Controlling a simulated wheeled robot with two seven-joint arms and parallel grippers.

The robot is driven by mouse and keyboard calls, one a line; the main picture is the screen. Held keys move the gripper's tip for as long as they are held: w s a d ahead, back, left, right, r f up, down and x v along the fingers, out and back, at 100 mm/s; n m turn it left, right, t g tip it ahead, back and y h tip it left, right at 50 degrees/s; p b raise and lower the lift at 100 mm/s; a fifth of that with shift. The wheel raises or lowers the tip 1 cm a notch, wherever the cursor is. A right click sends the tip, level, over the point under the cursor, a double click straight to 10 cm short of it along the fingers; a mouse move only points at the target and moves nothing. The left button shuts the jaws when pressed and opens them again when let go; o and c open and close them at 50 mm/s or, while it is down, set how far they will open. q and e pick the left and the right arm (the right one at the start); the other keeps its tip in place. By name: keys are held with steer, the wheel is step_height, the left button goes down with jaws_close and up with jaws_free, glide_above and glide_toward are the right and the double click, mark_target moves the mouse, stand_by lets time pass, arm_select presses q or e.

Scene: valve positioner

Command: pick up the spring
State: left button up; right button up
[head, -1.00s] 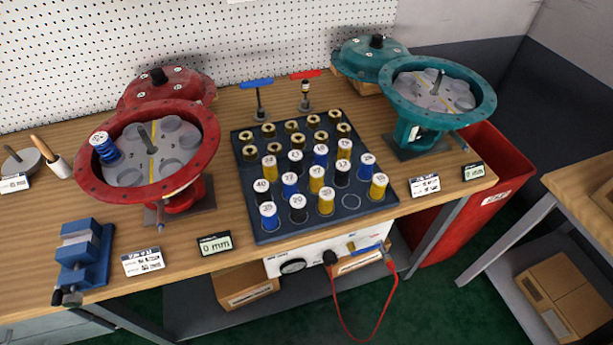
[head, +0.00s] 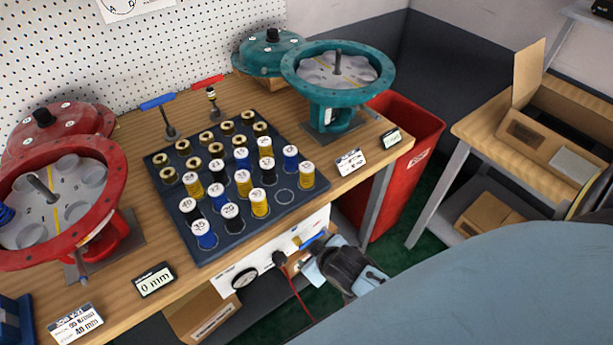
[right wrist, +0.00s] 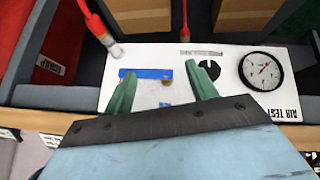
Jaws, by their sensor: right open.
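Several springs in blue, yellow and black with white numbered caps stand upright in the dark tray (head: 228,253). They include a yellow spring (head: 307,178) at the right corner and a blue spring (head: 204,238) at the front. Another blue spring (head: 5,214) stands in the red valve housing (head: 110,165), partly cut off at the left edge. My right gripper (head: 310,262) is in front of the bench, below and right of the tray, away from the springs. In the right wrist view my right gripper (right wrist: 160,88) is open and empty, its green fingers before the test panel. My left gripper is not seen.
The white air test panel (head: 232,283) with gauge and red hose is under the bench edge. A teal valve housing (head: 338,95) stands right of the tray. A red bin (head: 410,130) and a side table with boxes (head: 540,140) are at the right.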

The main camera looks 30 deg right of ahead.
steer(key=w+a+r+n+t+y, duration=0.25)
steer(key=w+r+t, duration=0.35)
steer(key=r, duration=0.8)
steer(key=w+a+r+n+t+y, duration=0.1)
steer(key=w+a+r+t, duration=0.45)
steer(key=r, duration=0.85)
steer(key=w+a+r+n+g+y, duration=0.25)
steer(key=a+r+n+y, duration=0.35)
steer(key=r+n+y, duration=0.45)
steer(key=n+g+h, duration=1.2)
steer(key=g+h, duration=0.1)
steer(key=g, duration=0.4)
glide_above(307, 166)
step_height(307, 166, down, 12)
steer(key=f, duration=0.2)
steer(key=f+b, duration=0.1)
steer(key=f, duration=0.3)
steer(key=shift+s+a+f, duration=0.2)
steer(key=shift+s+f, duration=0.05)
steer(key=shift+s, duration=0.15)
steer(key=shift+w+d+f+b, duration=0.1)
steer(key=shift+w+f+b, duration=0.1)
steer(key=shift+f, duration=1.35)
steer(key=shift+w+d+f+b, duration=0.1)
steer(key=shift+w+f, duration=0.05)
steer(key=shift+f, duration=1.4)
